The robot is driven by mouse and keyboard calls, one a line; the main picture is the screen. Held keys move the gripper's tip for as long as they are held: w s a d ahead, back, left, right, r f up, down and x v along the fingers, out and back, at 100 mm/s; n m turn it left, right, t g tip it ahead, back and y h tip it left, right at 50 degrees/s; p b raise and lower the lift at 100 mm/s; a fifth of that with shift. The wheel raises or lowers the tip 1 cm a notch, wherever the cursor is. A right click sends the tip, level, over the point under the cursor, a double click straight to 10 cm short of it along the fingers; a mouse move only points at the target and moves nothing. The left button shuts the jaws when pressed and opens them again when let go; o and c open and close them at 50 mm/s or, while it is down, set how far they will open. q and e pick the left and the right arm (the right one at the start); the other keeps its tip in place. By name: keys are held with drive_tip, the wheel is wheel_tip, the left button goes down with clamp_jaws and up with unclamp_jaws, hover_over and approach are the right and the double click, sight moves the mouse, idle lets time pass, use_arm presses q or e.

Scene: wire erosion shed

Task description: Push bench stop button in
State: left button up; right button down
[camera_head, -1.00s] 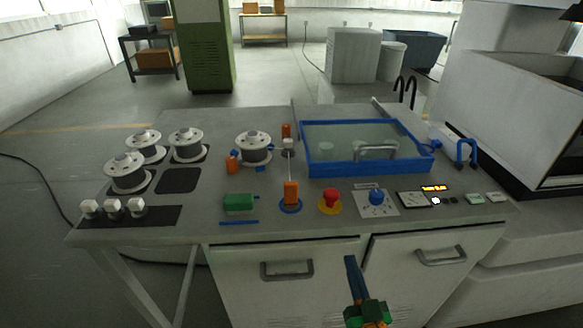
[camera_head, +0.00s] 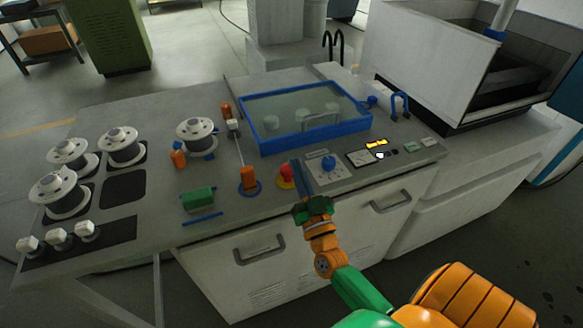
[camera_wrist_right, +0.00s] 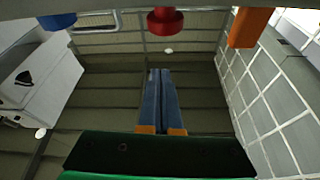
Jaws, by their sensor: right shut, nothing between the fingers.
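The red bench stop button (camera_head: 286,173) stands on a yellow base on the bench top, near the front edge. My right gripper (camera_head: 296,165) is shut and empty. In the head view its blue fingers overlap the button's right side; contact cannot be told. In the right wrist view the red button (camera_wrist_right: 165,20) is at the top, and the closed fingertips (camera_wrist_right: 160,72) lie below it in the picture with a visible gap. My left gripper is not in view.
Next to the button are an orange lever (camera_head: 249,179) on its left and a blue knob (camera_head: 329,163) on a white plate on its right. Several spools (camera_head: 121,143) stand at the left.

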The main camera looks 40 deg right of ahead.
sight(288, 174)
drive_tip(key=shift+x, duration=1.1)
drive_tip(key=f, duration=0.1)
drive_tip(key=f+b, duration=0.1)
drive_tip(key=f, duration=0.1)
drive_tip(key=shift+w+a+f, duration=0.1)
drive_tip(key=shift+w, duration=0.25)
drive_tip(key=shift+a+f, duration=0.1)
drive_tip(key=shift+f, duration=0.2)
